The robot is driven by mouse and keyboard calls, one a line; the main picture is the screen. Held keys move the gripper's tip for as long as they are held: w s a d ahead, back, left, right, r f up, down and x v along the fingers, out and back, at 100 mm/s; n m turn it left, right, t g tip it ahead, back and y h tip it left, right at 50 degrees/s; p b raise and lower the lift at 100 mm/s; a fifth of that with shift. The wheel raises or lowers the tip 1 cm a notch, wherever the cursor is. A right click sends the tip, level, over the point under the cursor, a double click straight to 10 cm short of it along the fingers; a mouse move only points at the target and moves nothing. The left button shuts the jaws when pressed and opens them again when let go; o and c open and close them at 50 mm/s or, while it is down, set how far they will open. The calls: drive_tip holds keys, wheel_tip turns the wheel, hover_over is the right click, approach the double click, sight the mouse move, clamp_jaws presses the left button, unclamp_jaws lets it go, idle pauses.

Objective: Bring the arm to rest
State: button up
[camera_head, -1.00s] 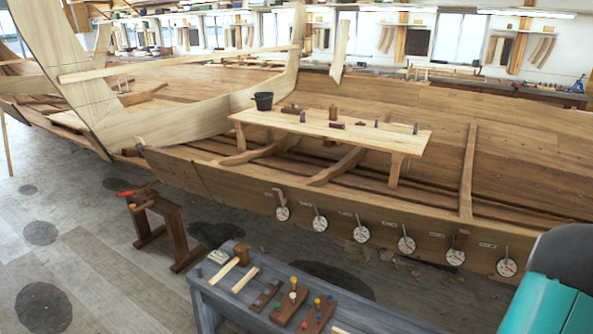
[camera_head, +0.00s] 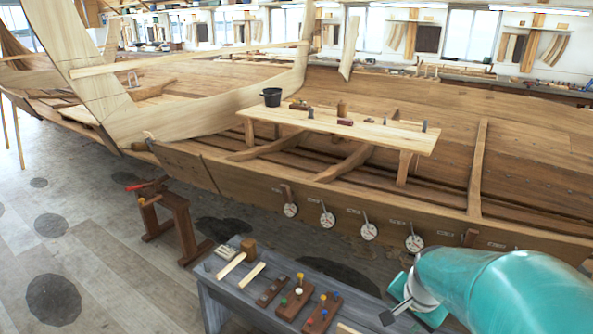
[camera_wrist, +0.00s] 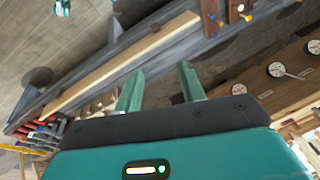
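My teal arm (camera_head: 500,290) reaches in from the lower right in the head view, over the right end of the grey bench. In the wrist view my gripper (camera_wrist: 158,87) has its two green fingers spread apart with nothing between them. The fingers point toward the grey bench (camera_wrist: 100,72), and I see no contact with it.
The grey bench (camera_head: 208,291) carries a mallet (camera_head: 248,250), wood strips and peg boards (camera_head: 296,299). Behind it stands the clinker hull with dials (camera_head: 369,231) and a plank table (camera_head: 300,119). A brown sawhorse (camera_head: 178,222) stands left; floor there is open.

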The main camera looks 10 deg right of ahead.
drive_tip(key=s+a+r+n+t, duration=0.1)
drive_tip(key=s+a+r+n, duration=0.2)
drive_tip(key=a+r+n, duration=0.3)
drive_tip(key=s+a+r+n+t, duration=0.1)
drive_tip(key=s+a+r+n, duration=0.2)
drive_tip(key=a+r+n, duration=0.3)
drive_tip(key=shift+s+a+r+t+y, duration=0.3)
drive_tip(key=shift+a+r+y, duration=0.1)
drive_tip(key=shift+a, duration=2.35)
